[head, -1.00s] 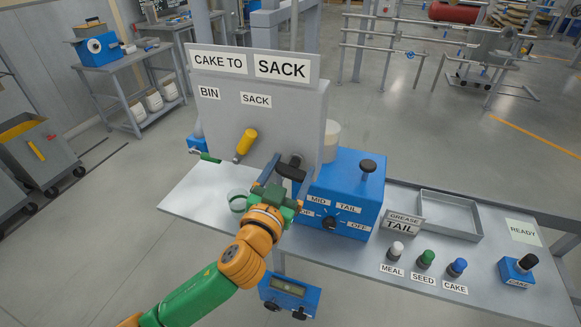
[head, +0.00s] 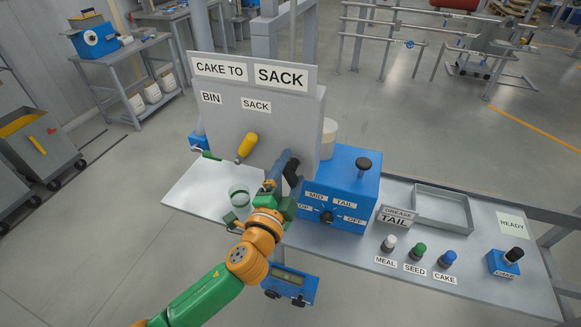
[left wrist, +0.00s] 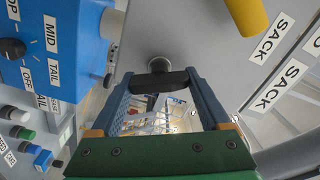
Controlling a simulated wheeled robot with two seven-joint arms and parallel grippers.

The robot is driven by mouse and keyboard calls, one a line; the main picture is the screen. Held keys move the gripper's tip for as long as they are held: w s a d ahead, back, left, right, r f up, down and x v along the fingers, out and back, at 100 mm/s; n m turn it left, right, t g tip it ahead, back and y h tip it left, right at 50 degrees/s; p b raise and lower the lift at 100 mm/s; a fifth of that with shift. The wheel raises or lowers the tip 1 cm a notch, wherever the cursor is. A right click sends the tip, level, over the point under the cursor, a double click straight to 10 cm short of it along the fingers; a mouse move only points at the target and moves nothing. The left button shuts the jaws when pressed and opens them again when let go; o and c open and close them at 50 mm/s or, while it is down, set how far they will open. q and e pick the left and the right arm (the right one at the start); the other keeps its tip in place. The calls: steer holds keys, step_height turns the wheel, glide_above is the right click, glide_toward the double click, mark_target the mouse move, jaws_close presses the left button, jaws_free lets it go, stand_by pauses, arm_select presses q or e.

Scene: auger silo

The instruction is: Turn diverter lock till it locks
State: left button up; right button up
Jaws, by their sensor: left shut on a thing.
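The grey diverter panel (head: 300,125) stands on the table under a "CAKE TO SACK" sign. The black cross-bar of the lock (left wrist: 160,84) sits on a round grey shaft low on the panel in the left wrist view. It also shows in the head view (head: 293,173), partly hidden by a finger. My left gripper (left wrist: 160,90) is shut on the bar, one finger at each end. In the head view my left gripper (head: 287,170) is rolled, its fingers almost in line. The yellow diverter handle (head: 247,147) is tilted, above and left of the lock. My right gripper is not in view.
A blue box (head: 345,190) with a dial stands close right of my gripper. A clear cup (head: 239,196) is to its left. Farther right are a grease-tail sign (head: 397,216), a grey tray (head: 443,208), and meal, seed and cake buttons (head: 418,250).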

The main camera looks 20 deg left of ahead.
mark_target(289, 179)
arm_select(q)
steer(key=m+p, duration=0.1)
steer(key=m, duration=0.3)
steer(key=shift+f+m, duration=0.1)
steer(key=shift+m, duration=0.3)
steer(key=shift+p, duration=0.3)
steer(key=o, duration=1.2)
steer(key=shift+s+f, duration=0.15)
steer(key=shift+s, duration=0.3)
steer(key=s+b, duration=0.2)
steer(key=s, duration=0.4)
steer(key=shift+s+a, duration=0.1)
steer(key=shift+s, duration=0.05)
